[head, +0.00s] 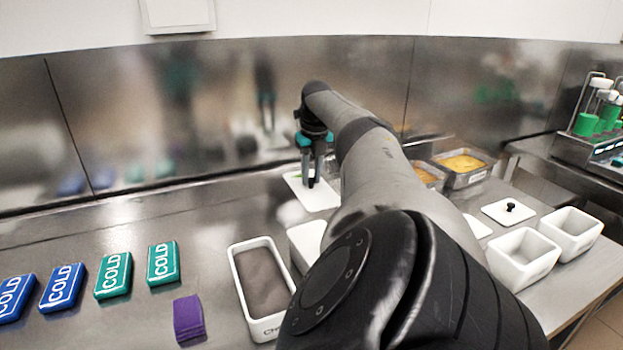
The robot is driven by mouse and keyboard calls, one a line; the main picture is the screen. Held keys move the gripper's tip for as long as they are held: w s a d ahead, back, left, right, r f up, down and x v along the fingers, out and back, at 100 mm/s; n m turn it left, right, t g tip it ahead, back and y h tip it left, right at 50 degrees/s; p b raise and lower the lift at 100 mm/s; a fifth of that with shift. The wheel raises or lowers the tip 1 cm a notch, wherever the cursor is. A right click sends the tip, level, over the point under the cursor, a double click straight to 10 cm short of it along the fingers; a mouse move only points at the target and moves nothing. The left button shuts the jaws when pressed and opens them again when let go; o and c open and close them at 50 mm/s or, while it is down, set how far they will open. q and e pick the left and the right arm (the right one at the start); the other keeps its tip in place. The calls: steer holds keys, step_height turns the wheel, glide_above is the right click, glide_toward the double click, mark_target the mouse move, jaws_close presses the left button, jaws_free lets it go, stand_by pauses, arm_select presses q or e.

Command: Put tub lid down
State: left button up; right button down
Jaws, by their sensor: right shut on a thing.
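My right gripper (312,182) reaches over the counter to its back part, fingers pointing down, and is shut on the white tub lid (322,203). The lid is a flat white plate, level, at or just above the steel counter (215,215); I cannot tell whether it touches. The fingers cover its knob. A second white lid (498,214) with a black knob lies flat on the right part of the counter. A white tub (239,285) with brown contents stands open in front. My left gripper is out of view.
Blue and green COLD packs (113,276) and a purple cloth stack (188,319) lie at the left. Empty white tubs (523,258) stand at the right, and steel pans with yellow contents (463,164) behind. The counter left of the held lid is clear. My arm hides the middle.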

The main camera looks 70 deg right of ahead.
mark_target(312, 180)
step_height(312, 180, down, 4)
steer(key=shift+r+b, duration=0.15)
steer(key=shift+b, duration=0.15)
steer(key=shift+f, duration=0.85)
step_height(312, 180, down, 3)
steer(key=shift+r+b, duration=0.1)
steer(key=shift+b, duration=0.55)
steer(key=shift+f, duration=0.3)
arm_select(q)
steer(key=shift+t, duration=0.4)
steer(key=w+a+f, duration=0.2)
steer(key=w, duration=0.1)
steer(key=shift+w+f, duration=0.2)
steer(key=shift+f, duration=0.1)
arm_select(e)
steer(key=c, duration=0.7)
jaws_free()
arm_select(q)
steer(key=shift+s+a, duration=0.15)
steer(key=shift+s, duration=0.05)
